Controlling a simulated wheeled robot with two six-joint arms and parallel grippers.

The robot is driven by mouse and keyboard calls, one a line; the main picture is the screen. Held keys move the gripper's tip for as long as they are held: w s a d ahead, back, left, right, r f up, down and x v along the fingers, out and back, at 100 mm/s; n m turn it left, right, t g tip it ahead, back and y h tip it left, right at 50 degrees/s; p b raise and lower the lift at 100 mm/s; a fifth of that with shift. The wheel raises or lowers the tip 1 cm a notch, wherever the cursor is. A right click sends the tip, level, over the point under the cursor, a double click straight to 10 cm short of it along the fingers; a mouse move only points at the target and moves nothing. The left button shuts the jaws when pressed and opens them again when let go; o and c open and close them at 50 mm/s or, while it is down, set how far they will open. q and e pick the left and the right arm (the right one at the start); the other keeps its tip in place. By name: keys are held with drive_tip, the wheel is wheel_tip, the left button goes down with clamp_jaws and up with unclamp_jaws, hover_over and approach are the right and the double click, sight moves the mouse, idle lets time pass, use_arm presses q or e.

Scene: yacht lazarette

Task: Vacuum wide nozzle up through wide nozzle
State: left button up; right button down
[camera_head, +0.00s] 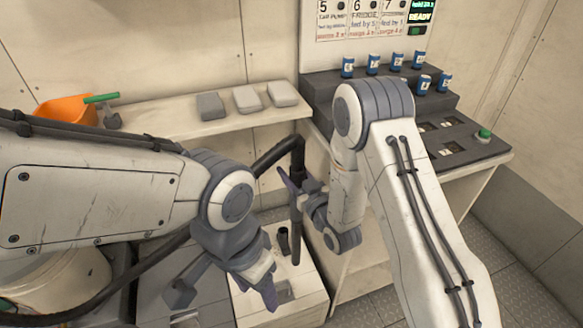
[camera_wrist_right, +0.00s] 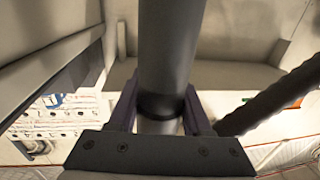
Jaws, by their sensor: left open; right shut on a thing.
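My right gripper (camera_head: 302,190) is shut on the vacuum's dark wand (camera_head: 297,222). The wand hangs roughly upright over the white box (camera_head: 313,301). In the right wrist view the wand (camera_wrist_right: 165,60) passes between my right gripper's fingers (camera_wrist_right: 160,115), with a dark ring around it. My left gripper (camera_head: 264,286) is open, low over the front of the white box. A dark short tube (camera_head: 284,242) stands on the box, just left of the wand's lower end. A grey wide-ended piece (camera_head: 184,289) shows left of my left gripper; I cannot tell whether it is the wide nozzle.
A black hose (camera_head: 273,155) arches from the wand. A shelf (camera_head: 180,124) holds an orange scoop (camera_head: 68,109) and grey blocks (camera_head: 247,98). A stepped grey console (camera_head: 463,147) carries several blue cans and a green button (camera_head: 484,134). A white bucket (camera_head: 75,280) stands lower left.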

drive_tip(key=w+d+b+x, duration=0.1)
drive_tip(key=d+b+x, duration=0.1)
drive_tip(key=x, duration=1.3)
drive_tip(key=shift+w+b, duration=0.2)
drive_tip(key=shift+b, duration=0.1)
drive_tip(key=shift+r, duration=0.1)
drive_tip(key=shift+f+b, duration=0.35)
drive_tip(key=shift+b, duration=0.3)
idle(1.2)
